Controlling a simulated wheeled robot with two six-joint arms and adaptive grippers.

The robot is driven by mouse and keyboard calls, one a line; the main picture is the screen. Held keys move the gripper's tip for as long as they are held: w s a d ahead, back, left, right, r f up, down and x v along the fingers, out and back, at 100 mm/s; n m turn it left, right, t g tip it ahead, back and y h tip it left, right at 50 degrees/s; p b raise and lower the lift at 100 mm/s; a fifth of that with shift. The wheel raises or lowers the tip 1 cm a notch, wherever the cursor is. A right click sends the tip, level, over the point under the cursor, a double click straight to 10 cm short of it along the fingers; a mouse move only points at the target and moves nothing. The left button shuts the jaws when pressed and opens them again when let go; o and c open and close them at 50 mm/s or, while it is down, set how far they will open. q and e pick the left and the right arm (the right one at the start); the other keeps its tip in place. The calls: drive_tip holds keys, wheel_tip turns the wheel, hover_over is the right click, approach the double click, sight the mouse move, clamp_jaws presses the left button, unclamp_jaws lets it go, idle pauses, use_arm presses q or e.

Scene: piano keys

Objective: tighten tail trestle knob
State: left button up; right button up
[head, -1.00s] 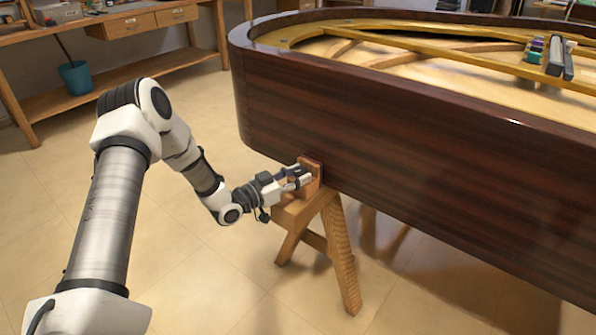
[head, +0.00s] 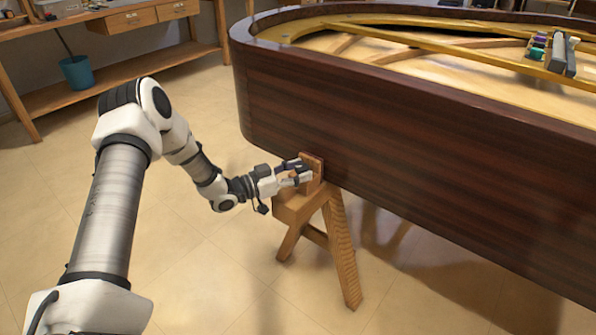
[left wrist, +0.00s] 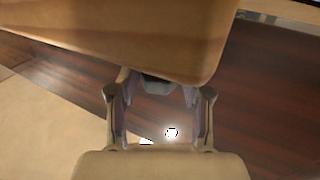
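The wooden trestle (head: 297,209) stands under the tail of the piano, with an upright wooden block (head: 312,165) on top against the dark case. My left gripper (head: 301,172) is at this block, with its fingers spread apart. In the left wrist view, the two fingers (left wrist: 160,95) stand either side of a dark grey piece (left wrist: 158,86), likely the knob, at the edge of a wooden part (left wrist: 130,35). I cannot tell whether the fingers touch it. The knob is not clear in the head view. My right gripper is out of view.
The glossy dark piano case (head: 400,170) fills the right side, just above the trestle. A workbench (head: 110,22) and a blue bin (head: 76,72) are at the back left. The tiled floor (head: 190,285) around the trestle is clear.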

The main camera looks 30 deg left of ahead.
use_arm(q)
drive_tip(key=v, duration=1.2)
